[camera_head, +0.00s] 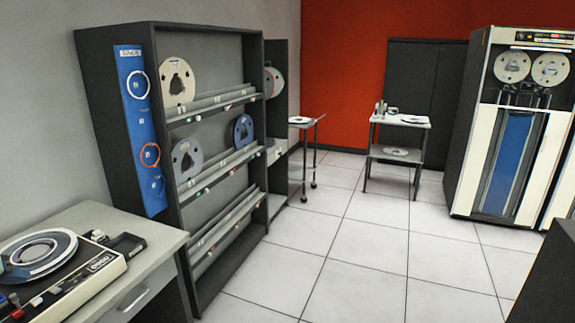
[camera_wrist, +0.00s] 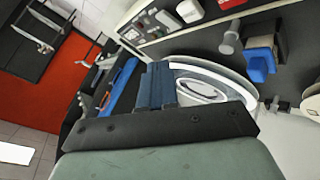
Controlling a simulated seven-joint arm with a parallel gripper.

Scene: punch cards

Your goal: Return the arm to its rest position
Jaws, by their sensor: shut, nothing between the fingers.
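My gripper (camera_wrist: 157,72) shows in the wrist view as two dark blue-grey fingers side by side, beyond a black bar and a grey-green housing. The fingers are shut with nothing between them. They point toward a dark machine face, in front of a white reel (camera_wrist: 205,88) that they partly cover. I cannot tell how far the fingertips are from it. My gripper does not show in the head view.
In the wrist view, a blue part (camera_wrist: 258,62) and a grey knob (camera_wrist: 229,40) stick out from the machine face. In the head view are a reel rack (camera_head: 110,120), a desk (camera_head: 150,240), a cart (camera_head: 400,121) and a tape cabinet (camera_head: 480,150). The tiled floor (camera_head: 355,240) between them is clear.

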